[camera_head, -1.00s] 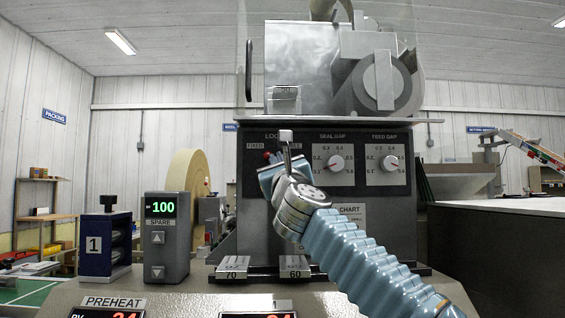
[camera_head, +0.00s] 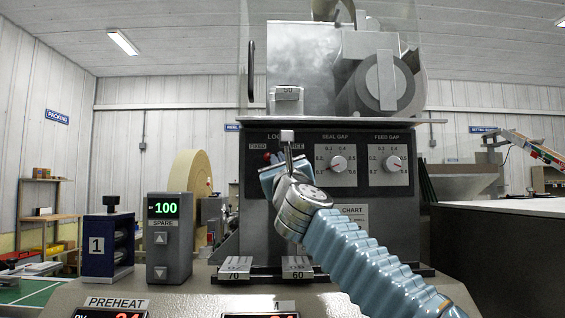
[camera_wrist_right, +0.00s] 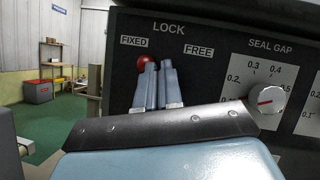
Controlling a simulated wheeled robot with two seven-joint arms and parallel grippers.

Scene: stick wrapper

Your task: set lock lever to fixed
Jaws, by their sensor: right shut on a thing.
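The lock lever ends in a red ball knob (camera_wrist_right: 145,62), which shows just below the FIXED label (camera_wrist_right: 133,41) in the right wrist view. The FREE label (camera_wrist_right: 198,51) is to the right of the knob. My right gripper (camera_wrist_right: 158,84) is shut on the lever, its two fingers close together just below and to the right of the knob. The fingers hide the lever's shaft. In the head view the knob (camera_head: 267,157) is a small red spot at the tip of my right gripper (camera_head: 268,168). My left gripper is not in view.
The seal gap dial (camera_head: 338,165) and feed gap dial (camera_head: 391,164) are right of the lever on the dark panel. A steel plate (camera_head: 430,121) juts out above the panel. A SPARE display box (camera_head: 169,245) and a blue unit (camera_head: 106,247) stand at the left.

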